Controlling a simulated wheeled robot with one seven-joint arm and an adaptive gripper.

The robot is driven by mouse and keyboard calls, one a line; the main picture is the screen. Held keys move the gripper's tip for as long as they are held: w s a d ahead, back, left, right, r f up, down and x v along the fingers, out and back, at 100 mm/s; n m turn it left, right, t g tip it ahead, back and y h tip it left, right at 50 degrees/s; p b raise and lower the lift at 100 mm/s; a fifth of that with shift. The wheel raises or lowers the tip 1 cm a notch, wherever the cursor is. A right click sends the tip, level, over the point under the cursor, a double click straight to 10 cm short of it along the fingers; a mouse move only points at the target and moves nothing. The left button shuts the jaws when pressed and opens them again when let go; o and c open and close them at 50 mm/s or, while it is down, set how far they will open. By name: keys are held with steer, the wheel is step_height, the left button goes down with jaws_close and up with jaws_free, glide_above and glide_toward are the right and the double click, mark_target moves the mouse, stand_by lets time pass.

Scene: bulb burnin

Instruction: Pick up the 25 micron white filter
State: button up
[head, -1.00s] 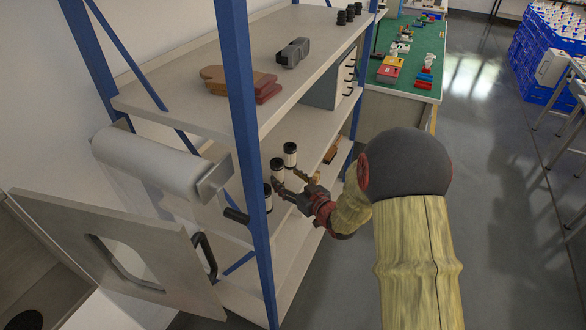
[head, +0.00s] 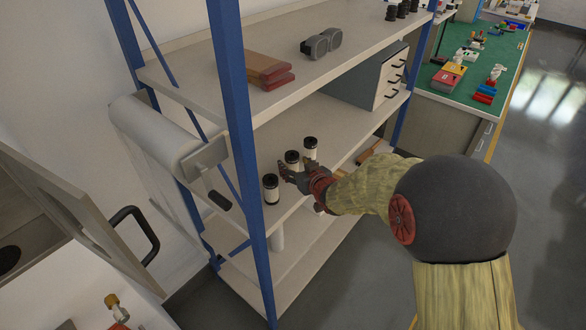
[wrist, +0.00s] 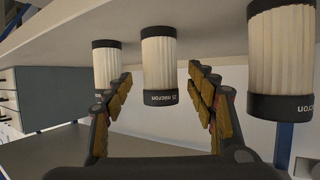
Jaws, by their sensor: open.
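Three white pleated filters with black end caps stand in a row on the middle shelf. The middle one (head: 292,160) reads "25 micron" on its cap in the wrist view (wrist: 158,62), where the picture is upside down. My gripper (wrist: 160,80) is open, with one finger on each side of that filter in the picture; I see no contact. In the head view my gripper (head: 285,170) reaches in from the right, beside the filters. Another filter (wrist: 282,50) shows only "micron" clearly. The third filter (wrist: 105,65) is partly behind a finger, its label hidden.
The shelf rack's blue post (head: 238,130) stands at the front left. The upper shelf (head: 200,75) lies above the filters.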

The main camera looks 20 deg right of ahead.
steer(key=shift+x, duration=1.35)
steer(key=c, duration=0.3)
steer(key=c, duration=1.1)
